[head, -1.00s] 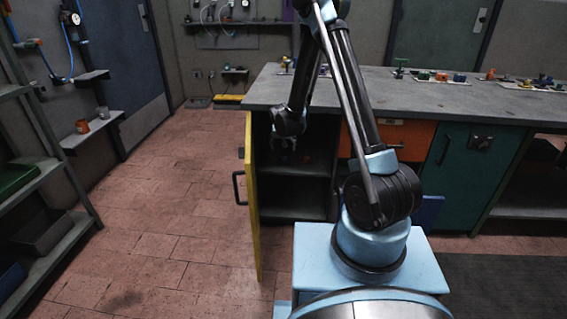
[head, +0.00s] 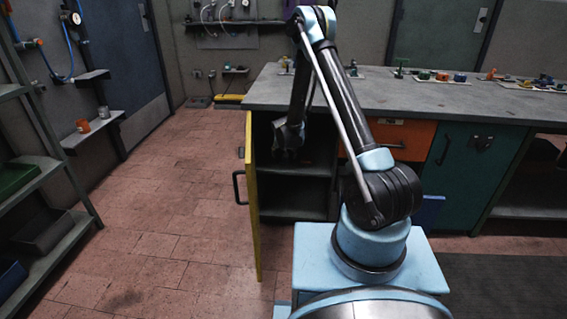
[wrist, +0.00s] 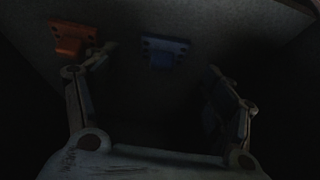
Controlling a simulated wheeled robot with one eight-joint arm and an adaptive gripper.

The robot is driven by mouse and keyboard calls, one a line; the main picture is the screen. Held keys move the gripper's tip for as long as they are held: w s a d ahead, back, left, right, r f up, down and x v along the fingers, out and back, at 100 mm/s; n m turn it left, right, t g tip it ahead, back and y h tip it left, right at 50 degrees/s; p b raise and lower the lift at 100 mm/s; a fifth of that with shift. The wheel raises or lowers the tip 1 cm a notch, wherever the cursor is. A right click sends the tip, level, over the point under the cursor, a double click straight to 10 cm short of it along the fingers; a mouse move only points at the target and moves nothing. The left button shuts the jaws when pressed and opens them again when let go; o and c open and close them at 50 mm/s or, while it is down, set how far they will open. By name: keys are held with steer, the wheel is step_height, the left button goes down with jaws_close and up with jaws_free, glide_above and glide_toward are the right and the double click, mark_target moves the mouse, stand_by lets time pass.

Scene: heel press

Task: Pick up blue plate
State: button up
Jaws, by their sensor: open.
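The blue plate (wrist: 165,52), a small block-like piece with dark holes, sits on a grey surface in the upper middle of the wrist view. My gripper (wrist: 157,66) is open and empty, its two fingers spread to either side of the blue plate's position in that view. The fingertips appear apart from the plate; the depth gap is hard to judge in the dark. An orange plate (wrist: 73,40) of similar shape sits left of it, close to the left fingertip. In the head view my gripper (head: 288,152) is inside the dark open cabinet, where the blue plate cannot be made out.
The yellow cabinet door (head: 252,200) stands open left of my arm. The grey worktop (head: 440,97) lies above the cabinet, and a shelf (head: 295,170) crosses inside it. An orange drawer (head: 400,138) is to the right. Floor at the left is clear.

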steer(key=shift+x, duration=1.85)
steer(key=shift+a, duration=0.1)
steer(key=c, duration=1.3)
